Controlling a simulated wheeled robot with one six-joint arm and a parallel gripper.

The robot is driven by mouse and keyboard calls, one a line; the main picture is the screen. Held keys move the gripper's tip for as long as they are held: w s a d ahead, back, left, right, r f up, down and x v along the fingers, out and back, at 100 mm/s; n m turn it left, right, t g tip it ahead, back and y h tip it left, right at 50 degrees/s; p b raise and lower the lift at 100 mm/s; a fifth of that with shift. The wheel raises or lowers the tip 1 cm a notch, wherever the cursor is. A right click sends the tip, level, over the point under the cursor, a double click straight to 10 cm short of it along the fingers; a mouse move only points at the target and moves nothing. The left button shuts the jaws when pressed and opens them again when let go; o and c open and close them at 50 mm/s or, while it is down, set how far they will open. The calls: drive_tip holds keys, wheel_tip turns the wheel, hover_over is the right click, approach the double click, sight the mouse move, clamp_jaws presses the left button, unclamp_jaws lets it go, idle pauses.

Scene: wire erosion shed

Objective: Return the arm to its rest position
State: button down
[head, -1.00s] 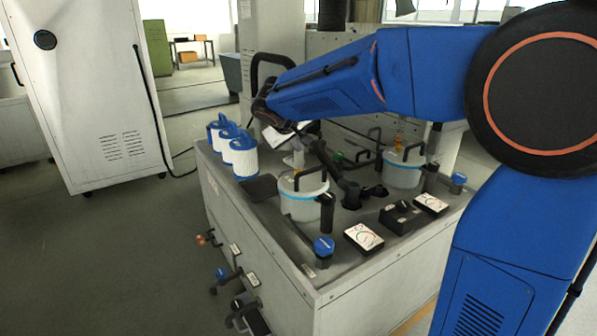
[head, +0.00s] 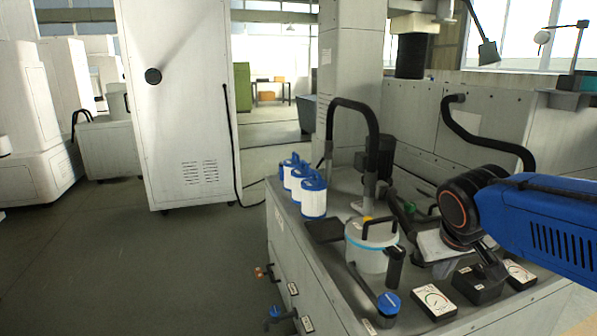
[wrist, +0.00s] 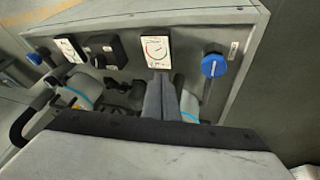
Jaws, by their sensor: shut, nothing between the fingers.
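My arm's blue link enters the head view from the right, and its dark wrist hangs over the right part of the grey bench (head: 337,262). In the wrist view, my gripper (wrist: 161,84) has its two grey fingers together with nothing between them. Behind them are a gauge with a white face (wrist: 156,50) and a blue-capped valve (wrist: 213,66). In the head view the fingertips are hard to make out among the bench parts.
White filter cartridges with blue tops (head: 313,198) stand at the bench's left edge. A lidded pot (head: 368,248), a blue knob (head: 388,303) and a black control box (head: 478,285) crowd the top. A tall white cabinet (head: 180,110) stands left; the floor before it is clear.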

drive_tip(key=s+f+y, duration=0.1)
drive_tip(key=s+f, duration=0.2)
drive_tip(key=s, duration=0.3)
drive_tip(key=s+a+f+y, duration=0.1)
drive_tip(key=s+f, duration=0.2)
drive_tip(key=s, duration=0.4)
drive_tip(key=shift+s+a+f+m, duration=0.2)
drive_tip(key=shift+a+f+m, duration=0.1)
drive_tip(key=shift+m, duration=0.1)
idle(0.7)
